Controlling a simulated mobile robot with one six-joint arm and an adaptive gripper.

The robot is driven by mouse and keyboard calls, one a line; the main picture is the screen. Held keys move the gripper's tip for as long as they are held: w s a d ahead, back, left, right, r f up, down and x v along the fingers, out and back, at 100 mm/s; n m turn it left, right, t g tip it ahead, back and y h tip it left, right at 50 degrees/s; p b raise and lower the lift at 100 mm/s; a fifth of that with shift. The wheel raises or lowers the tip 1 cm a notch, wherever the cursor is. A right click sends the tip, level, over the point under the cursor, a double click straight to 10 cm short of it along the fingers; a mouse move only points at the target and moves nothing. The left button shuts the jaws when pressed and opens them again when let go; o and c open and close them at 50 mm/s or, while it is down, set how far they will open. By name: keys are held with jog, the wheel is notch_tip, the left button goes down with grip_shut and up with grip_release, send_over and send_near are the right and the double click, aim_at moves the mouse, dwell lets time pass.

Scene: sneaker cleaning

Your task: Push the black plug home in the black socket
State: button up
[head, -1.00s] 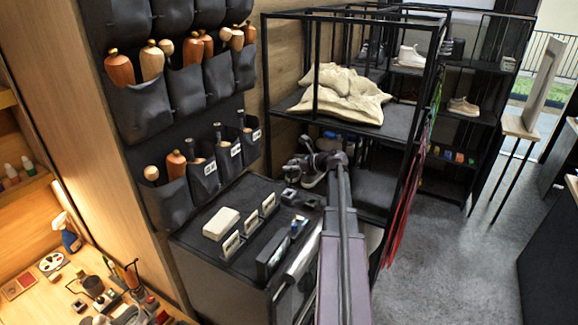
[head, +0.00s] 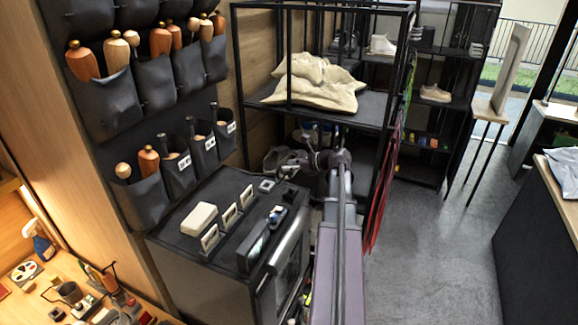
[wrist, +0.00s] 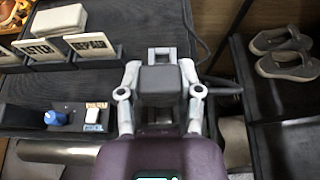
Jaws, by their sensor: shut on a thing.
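In the wrist view my gripper (wrist: 160,95) has a finger on each side of a dark block-shaped black plug (wrist: 160,82) and is shut on it. A dark cable shows to the right of the plug. Just beyond the plug is a grey-framed piece with a dark middle, apparently the black socket (wrist: 162,56). The plug overlaps its near part, so I cannot tell how deep the plug sits. In the head view my gripper (head: 292,168) is small at the cabinet's far right edge, and the plug in it cannot be made out.
The dark cabinet top (head: 222,190) carries a white block (head: 198,219), several label stands (head: 229,215) and a tray with a blue item (head: 277,213). A black rack (head: 238,100) stands behind.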

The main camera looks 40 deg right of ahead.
jog(key=shift+f, duration=0.1)
jog(key=shift+f+b, duration=2.8)
jog(key=shift+b, duration=0.1)
jog(key=shift+f+b, duration=1.35)
jog(key=shift+f, duration=0.05)
jog(key=o, duration=1.1)
jog(key=shift+o, duration=0.2)
jog(key=shift+r, duration=0.25)
notch_tip(320, 180, up, 8)
jog(key=p, duration=0.9)
jog(key=shift+r, duration=0.25)
jog(key=w+a+r+p, duration=0.1)
jog(key=w+a, duration=0.2)
jog(key=w, duration=0.6)
jog(key=shift+a, duration=0.4)
